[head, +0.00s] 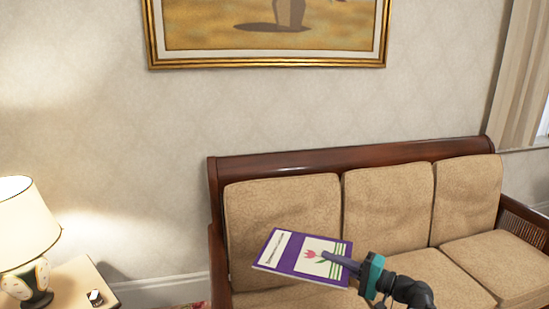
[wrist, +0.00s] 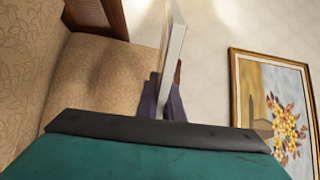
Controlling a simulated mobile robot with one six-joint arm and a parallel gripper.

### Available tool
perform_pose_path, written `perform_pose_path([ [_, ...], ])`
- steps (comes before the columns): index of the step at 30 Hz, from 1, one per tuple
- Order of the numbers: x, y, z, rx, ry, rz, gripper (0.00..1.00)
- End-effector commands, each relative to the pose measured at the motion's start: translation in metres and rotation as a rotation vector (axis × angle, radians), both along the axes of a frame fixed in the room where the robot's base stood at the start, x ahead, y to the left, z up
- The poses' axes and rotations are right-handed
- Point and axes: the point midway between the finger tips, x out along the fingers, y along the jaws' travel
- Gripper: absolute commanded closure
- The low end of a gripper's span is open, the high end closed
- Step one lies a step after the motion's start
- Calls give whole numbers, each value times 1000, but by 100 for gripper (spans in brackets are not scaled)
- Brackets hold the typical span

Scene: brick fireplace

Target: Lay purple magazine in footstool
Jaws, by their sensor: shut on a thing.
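The purple magazine (head: 303,258) has a white title strip and a pink tulip on its cover. My gripper (head: 335,262) is shut on its right edge and holds it up in front of the sofa in the head view. In the wrist view the magazine (wrist: 172,60) shows edge-on, rising from between the dark fingers of my gripper (wrist: 168,108). The footstool does not show in either view.
A wood-framed sofa (head: 350,156) with tan cushions stands along the wall. A side table (head: 78,283) with a lamp (head: 22,222) and a small dark object (head: 95,298) is at left. A gold-framed painting (head: 268,62) hangs above.

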Motion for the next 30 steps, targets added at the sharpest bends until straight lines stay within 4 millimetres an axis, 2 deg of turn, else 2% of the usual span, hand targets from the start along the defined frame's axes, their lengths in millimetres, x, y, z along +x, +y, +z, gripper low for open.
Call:
perform_pose_path([
  [1,0,0,11,2,0,0,100],
  [30,0,0,91,2,0,0,100],
])
